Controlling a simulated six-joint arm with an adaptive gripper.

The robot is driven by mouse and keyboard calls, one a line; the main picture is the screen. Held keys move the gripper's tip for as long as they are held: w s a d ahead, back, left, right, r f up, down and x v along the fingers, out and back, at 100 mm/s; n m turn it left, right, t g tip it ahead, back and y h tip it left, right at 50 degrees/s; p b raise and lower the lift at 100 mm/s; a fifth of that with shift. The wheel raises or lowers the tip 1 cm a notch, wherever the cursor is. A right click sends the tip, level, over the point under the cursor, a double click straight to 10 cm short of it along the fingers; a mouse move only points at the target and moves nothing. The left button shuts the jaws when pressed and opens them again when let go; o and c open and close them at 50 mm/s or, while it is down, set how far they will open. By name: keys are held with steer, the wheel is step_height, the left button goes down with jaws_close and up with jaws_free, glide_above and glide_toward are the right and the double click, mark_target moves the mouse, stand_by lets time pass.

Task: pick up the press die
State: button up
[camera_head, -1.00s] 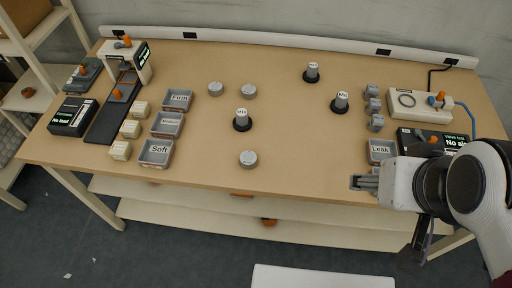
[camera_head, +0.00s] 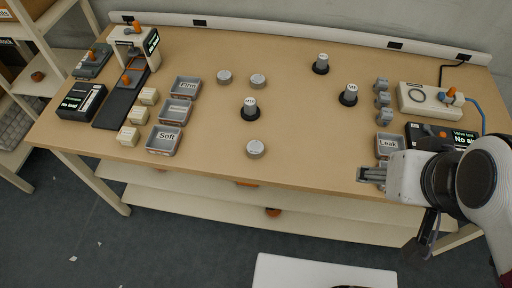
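No part is plainly marked as the press die, and I cannot read the small labels. Candidates are the dark-based posts with pale labelled tops: one near the middle (camera_head: 250,109), one at the back (camera_head: 320,64) and one to the right (camera_head: 348,95). Flat grey labelled discs also lie on the table: two at the back (camera_head: 224,77) (camera_head: 258,81) and one near the front (camera_head: 255,148).
Grey trays, one marked Soft (camera_head: 164,141), cream blocks (camera_head: 129,136) and a small press-like stand (camera_head: 133,44) are at left. A Leak tray (camera_head: 388,145), small grey parts (camera_head: 382,99) and a test unit (camera_head: 430,101) are at right. The front middle of the table (camera_head: 310,150) is clear.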

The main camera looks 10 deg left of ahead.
steer(key=shift+o, duration=0.6)
steer(key=shift+w, duration=0.1)
steer(key=w+a+t+y, duration=0.2)
steer(key=w+a+y, duration=0.2)
steer(key=w+a, duration=1.25)
steer(key=w+a+f+m+t, duration=0.1)
steer(key=w+a+f, duration=0.25)
steer(key=a, duration=0.25)
steer(key=w+a+f+m+t, duration=0.1)
steer(key=w+a+f, duration=0.1)
steer(key=w+a, duration=0.35)
steer(key=a+f+m+t+h, duration=0.1)
steer(key=a+f+m+h, duration=0.1)
steer(key=a+f, duration=0.5)
steer(key=t+h, duration=0.3)
steer(key=h, duration=0.2)
glide_above(240, 170)
steer(key=w+a, duration=0.5)
steer(key=shift+m, duration=0.3)
step_height(240, 170, down, 12)
steer(key=shift+f, duration=0.1)
steer(key=s+d+f+h, duration=0.1)
steer(key=s+d+f+t+h, duration=0.1)
steer(key=s+d, duration=0.1)
steer(key=s+d+f+h, duration=0.1)
steer(key=s, duration=0.1)
steer(key=shift+d, duration=0.45)
